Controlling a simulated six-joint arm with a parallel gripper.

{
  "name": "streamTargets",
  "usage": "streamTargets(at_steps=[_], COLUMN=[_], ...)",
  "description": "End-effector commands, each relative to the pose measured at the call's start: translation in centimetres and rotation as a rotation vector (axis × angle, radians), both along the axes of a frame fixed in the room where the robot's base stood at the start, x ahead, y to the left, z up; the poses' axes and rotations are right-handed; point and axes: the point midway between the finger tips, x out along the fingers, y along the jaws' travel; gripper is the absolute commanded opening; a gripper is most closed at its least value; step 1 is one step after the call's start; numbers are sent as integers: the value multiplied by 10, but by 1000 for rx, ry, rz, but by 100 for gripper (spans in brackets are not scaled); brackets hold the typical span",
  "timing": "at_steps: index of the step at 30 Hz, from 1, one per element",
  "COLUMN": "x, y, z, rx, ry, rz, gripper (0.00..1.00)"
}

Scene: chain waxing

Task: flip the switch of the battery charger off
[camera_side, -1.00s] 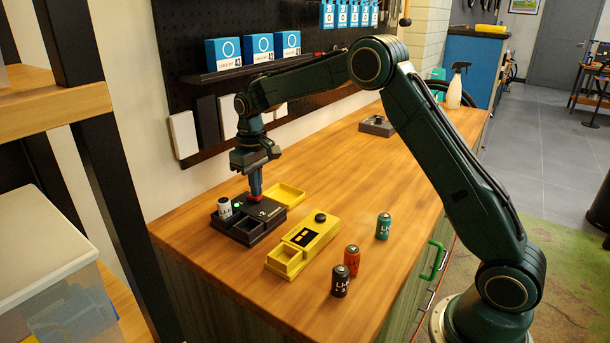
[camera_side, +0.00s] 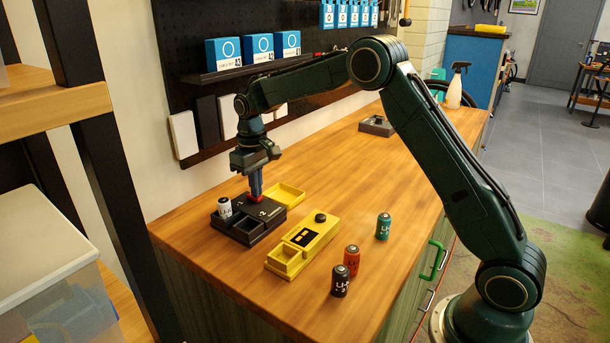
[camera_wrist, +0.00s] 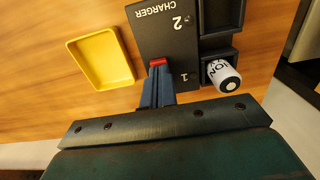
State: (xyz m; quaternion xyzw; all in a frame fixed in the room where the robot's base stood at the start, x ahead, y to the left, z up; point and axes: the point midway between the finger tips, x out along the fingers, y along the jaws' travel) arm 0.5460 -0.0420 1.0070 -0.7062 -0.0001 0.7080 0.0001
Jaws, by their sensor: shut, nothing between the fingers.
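The black battery charger (camera_side: 266,218) sits near the left end of the wooden bench. A white battery (camera_side: 224,207) stands in one of its bays; it also shows in the wrist view (camera_wrist: 223,76). The other bay looks empty. The charger's red switch (camera_wrist: 158,62) is on its top face, beside the number markings. My gripper (camera_side: 256,196) points down with its fingers shut and empty. Its tips are at the red switch and seem to touch it, partly hiding it. No green light shows on the charger now.
A yellow open tray (camera_side: 287,193) lies just behind the charger. A yellow device (camera_side: 305,238) with a dark knob is in front. Black (camera_side: 340,281), red (camera_side: 351,259) and green (camera_side: 383,227) batteries stand to the right. The bench beyond is mostly clear.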

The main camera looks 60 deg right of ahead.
Motion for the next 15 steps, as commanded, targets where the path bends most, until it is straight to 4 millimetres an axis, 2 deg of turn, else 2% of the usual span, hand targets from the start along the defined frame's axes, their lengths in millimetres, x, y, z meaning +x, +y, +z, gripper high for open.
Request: streamTargets(at_steps=[15], x=[0], y=[0], z=[31], rx=[0], ry=[-3], rz=[0], gripper=[0])
